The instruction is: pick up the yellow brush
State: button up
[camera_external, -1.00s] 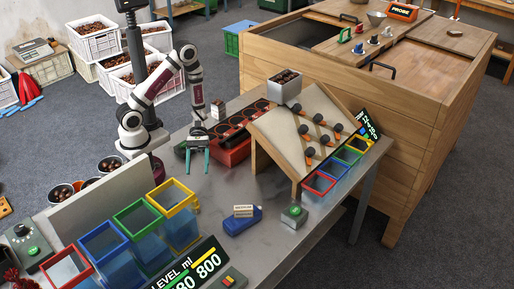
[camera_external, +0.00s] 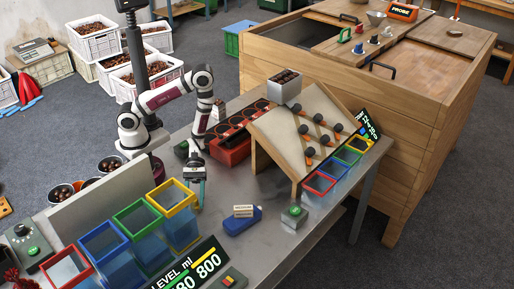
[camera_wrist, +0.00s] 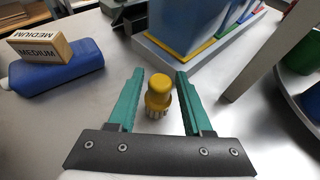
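The yellow brush (camera_wrist: 158,92) stands upright on the metal table, with a rounded yellow knob on top and pale bristles below. In the wrist view it sits between the two teal fingers of my gripper (camera_wrist: 157,95), with a gap on each side. My gripper is open. In the external view my gripper (camera_external: 195,178) hangs low over the table beside the yellow-rimmed bin, fingers pointing down. The brush cannot be made out in that view.
Clear bins with coloured rims, including a yellow one (camera_external: 172,196), stand close to my gripper. A sloped wooden sorter (camera_external: 285,135) stands to the right. Bare table (camera_external: 222,192) lies between.

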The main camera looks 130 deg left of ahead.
grip_shut()
